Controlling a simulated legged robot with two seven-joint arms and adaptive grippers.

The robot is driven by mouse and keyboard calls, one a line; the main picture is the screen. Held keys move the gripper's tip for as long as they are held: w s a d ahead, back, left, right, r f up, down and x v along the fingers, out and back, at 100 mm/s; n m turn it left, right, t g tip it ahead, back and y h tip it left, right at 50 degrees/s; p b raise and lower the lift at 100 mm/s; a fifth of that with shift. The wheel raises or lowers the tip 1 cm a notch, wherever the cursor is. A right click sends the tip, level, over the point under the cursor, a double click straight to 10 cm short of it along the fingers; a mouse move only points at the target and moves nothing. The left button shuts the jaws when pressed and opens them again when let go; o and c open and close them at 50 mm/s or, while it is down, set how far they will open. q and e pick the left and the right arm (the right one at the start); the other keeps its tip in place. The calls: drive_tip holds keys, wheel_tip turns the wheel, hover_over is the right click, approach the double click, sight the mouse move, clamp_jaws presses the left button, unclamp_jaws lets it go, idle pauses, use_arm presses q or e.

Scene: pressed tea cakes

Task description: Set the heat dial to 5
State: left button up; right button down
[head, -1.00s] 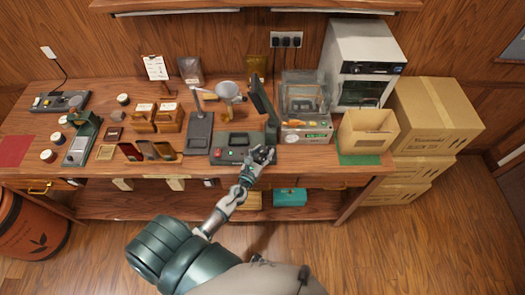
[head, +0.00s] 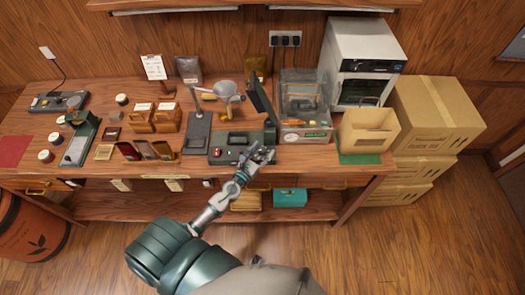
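The dark green machine with its lid raised (head: 262,102) stands at the front of the workbench, with a red control (head: 216,153) on its front left. My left gripper (head: 262,153) is at the machine's front right corner and covers part of that front. No heat dial or its setting can be made out; the gripper may be hiding it. The fingers are small and overlap the dark machine, so I cannot tell whether they are open or shut, or touching it. My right gripper is out of view.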

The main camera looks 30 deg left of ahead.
use_arm(q)
drive_tip(key=shift+s+a, duration=0.1)
drive_tip(key=s, duration=1.2)
drive_tip(key=shift+a, duration=0.25)
drive_tip(key=shift+w+f, duration=0.1)
drive_tip(key=shift+w, duration=0.05)
